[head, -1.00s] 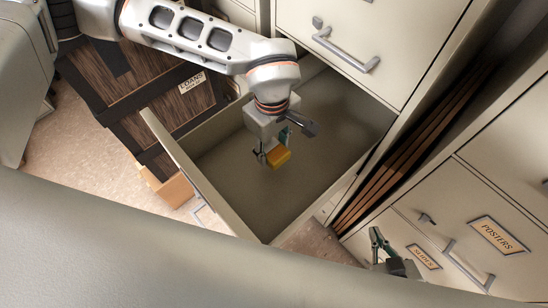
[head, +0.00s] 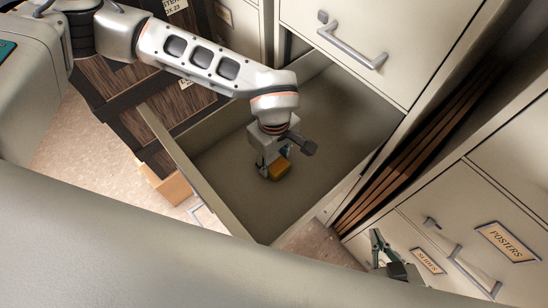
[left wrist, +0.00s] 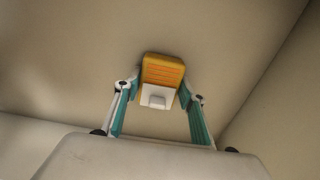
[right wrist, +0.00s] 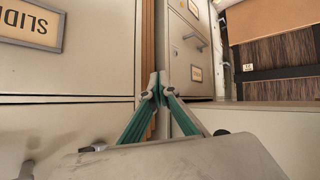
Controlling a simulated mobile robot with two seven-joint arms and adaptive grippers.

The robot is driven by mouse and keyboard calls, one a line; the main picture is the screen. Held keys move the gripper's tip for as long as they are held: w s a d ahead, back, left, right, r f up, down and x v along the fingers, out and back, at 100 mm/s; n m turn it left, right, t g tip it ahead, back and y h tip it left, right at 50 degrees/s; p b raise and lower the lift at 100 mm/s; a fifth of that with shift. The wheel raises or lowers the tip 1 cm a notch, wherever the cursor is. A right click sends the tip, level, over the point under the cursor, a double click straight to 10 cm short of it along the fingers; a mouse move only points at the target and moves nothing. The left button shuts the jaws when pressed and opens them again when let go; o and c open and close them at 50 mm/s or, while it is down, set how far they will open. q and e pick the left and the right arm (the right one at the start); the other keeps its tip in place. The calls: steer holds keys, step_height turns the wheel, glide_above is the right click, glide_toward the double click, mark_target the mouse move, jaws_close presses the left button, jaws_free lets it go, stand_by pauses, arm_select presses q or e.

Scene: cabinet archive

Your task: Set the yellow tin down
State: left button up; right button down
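The yellow tin (head: 281,170) is low inside the open drawer and appears to rest on its floor. In the left wrist view the tin (left wrist: 162,71) shows its orange-yellow body and a pale end, between the fingertips of my left gripper (left wrist: 160,88). In the head view this gripper (head: 270,167) partly hides the tin. My right gripper (right wrist: 157,84) is shut and empty, outside the drawer by the right-hand cabinet.
The drawer (head: 323,110) is otherwise empty, with walls around my left gripper. A closed drawer front with a handle (head: 352,46) stands above it. A cabinet with a POSTERS label (head: 507,241) is at right. Dark wooden boxes (head: 110,85) stand left of the drawer.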

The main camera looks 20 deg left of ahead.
mark_target(274, 159)
arm_select(q)
steer(key=o, duration=0.3)
arm_select(e)
steer(key=shift+d+f, duration=0.15)
arm_select(q)
steer(key=shift+r, duration=0.4)
step_height(274, 159, up, 5)
steer(key=shift+w+f+p, duration=0.1)
steer(key=shift+p, duration=0.6)
steer(key=shift+r+p, duration=0.6)
steer(key=shift+r, duration=2.75)
arm_select(e)
steer(key=shift+s+d, duration=0.3)
steer(key=shift+s, duration=0.25)
steer(key=shift+w+d, duration=0.1)
steer(key=shift+w, duration=0.2)
